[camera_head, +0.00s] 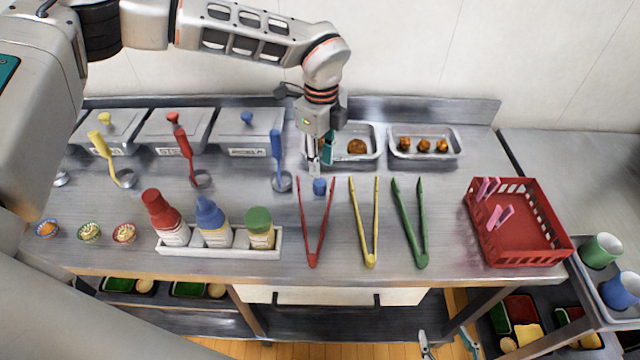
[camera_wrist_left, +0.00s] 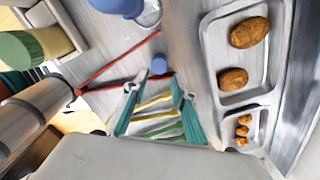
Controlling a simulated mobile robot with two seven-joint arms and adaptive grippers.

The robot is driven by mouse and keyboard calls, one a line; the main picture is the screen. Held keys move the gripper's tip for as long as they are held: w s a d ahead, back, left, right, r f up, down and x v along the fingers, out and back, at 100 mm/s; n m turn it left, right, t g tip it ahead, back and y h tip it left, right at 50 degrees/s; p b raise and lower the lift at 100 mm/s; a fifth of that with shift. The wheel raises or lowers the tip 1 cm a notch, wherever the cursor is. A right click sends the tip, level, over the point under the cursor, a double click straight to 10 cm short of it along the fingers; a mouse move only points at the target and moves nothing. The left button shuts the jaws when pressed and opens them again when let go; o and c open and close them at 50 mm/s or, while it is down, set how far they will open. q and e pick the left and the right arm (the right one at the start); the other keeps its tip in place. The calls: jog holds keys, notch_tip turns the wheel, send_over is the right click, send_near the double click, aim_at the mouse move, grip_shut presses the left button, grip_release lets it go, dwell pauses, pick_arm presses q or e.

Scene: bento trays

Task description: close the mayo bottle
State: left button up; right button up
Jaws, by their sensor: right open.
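Three bottles stand in a white holder (camera_head: 220,252): one red-topped (camera_head: 165,215), one blue-topped (camera_head: 212,220), one green-topped (camera_head: 259,228). I cannot read which is mayo. A small blue cylinder like a cap (camera_head: 319,187) lies on the counter behind the red tongs. My left gripper (camera_head: 316,168) points down just behind this blue piece. In the left wrist view its teal fingers (camera_wrist_left: 160,105) are apart and empty, with the blue piece (camera_wrist_left: 158,65) beyond their tips. My right gripper (camera_head: 447,343) is open at the bottom edge, low in front of the counter.
Red (camera_head: 315,225), yellow (camera_head: 365,225) and green tongs (camera_head: 409,225) lie on the counter. A blue ladle (camera_head: 277,150) stands left of my left gripper. Metal food trays (camera_head: 399,157) are behind. A red basket (camera_head: 556,247) is at right.

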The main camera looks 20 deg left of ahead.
aim_at(320, 182)
pick_arm(q)
notch_tip(320, 182, down, 2)
jog(key=shift+f, duration=0.2)
pick_arm(e)
jog(key=shift+w+r, duration=0.35)
jog(key=shift+r, duration=0.05)
pick_arm(q)
jog(key=shift+f, duration=0.3)
notch_tip(320, 182, down, 3)
jog(key=shift+f+p, duration=0.2)
jog(key=shift+p, duration=0.35)
jog(key=shift+f, duration=0.6)
pick_arm(e)
jog(key=shift+r, duration=0.4)
